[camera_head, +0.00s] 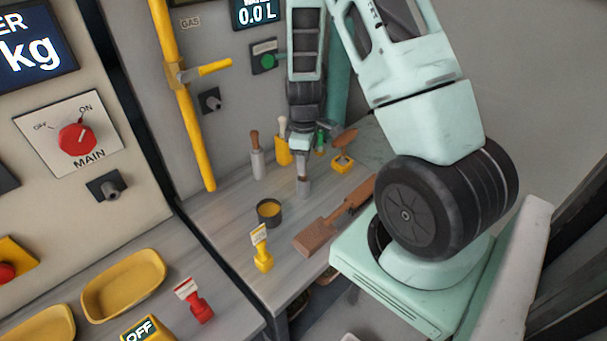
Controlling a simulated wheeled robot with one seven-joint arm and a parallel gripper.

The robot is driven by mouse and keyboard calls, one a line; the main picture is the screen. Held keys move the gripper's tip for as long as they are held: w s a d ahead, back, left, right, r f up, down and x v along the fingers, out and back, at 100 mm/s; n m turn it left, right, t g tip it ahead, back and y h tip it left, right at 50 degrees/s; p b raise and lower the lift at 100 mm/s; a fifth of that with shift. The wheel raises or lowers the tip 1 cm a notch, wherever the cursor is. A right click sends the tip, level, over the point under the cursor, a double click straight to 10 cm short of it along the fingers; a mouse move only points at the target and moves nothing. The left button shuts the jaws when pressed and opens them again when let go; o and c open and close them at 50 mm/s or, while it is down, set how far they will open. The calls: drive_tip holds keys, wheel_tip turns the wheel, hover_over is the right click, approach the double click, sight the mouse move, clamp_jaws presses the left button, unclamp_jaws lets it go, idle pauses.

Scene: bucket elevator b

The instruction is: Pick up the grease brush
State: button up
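A similar upright tool with a brown handle and pale grey body (257,162) stands to the left, apart from my gripper. A dark pot with yellow contents (268,212) stands in front, likely the grease.
A brown wooden paddle (318,238) lies at the worktop's right edge. A yellow tag stand (264,258) is in front. A yellow pipe (190,125) rises at the left.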

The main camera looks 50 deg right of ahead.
clamp_jaws()
drive_tip(key=shift+r, duration=0.1)
